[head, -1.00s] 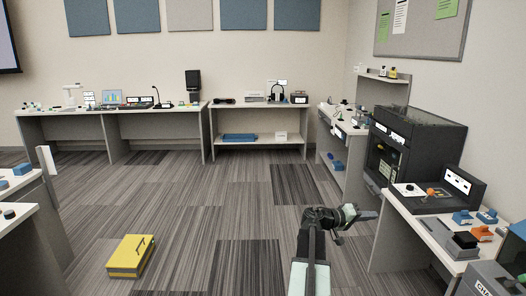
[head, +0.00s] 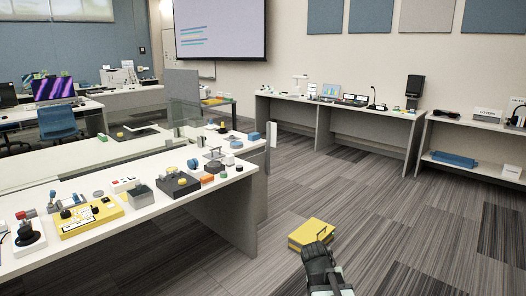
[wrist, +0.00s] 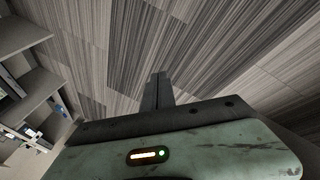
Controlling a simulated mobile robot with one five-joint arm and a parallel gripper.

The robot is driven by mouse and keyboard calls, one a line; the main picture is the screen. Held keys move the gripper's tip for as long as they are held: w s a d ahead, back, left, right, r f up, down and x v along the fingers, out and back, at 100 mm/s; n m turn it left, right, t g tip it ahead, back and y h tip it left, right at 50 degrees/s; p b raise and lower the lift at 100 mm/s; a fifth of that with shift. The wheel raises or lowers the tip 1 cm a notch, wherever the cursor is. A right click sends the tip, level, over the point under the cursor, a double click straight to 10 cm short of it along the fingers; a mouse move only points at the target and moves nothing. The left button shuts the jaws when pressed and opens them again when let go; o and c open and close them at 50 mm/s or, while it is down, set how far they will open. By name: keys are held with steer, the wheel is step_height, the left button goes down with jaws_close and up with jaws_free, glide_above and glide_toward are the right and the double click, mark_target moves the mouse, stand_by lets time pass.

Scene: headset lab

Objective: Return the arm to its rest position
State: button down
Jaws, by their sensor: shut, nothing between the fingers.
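My arm (head: 322,272) shows at the bottom of the head view, right of centre, with its dark joint above a pale link. The fingers cannot be made out clearly there. In the wrist view, my gripper's dark fingers (wrist: 157,88) are together, with nothing between them. They point out over the grey striped carpet and touch nothing in that view. The pale, scuffed housing with a small lit indicator fills the lower part of the wrist view.
A yellow case (head: 311,233) lies on the carpet just behind my arm in the head view. A white bench (head: 130,222) with several devices stands at the left. A long desk (head: 345,107) and a shelf unit (head: 470,167) line the back wall. Carpet at the right is open.

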steer(key=s+a+f+n+g+y, duration=0.1)
steer(key=s+a+n+g+y, duration=0.1)
steer(key=s+a+y, duration=0.6)
step_height(320, 180, up, 20)
steer(key=w+a+h+p, duration=0.1)
steer(key=w+h+p, duration=0.1)
steer(key=p, duration=1.9)
steer(key=shift+w+a+r+h, duration=0.15)
steer(key=shift+a+h, duration=0.15)
steer(key=shift+h, duration=0.5)
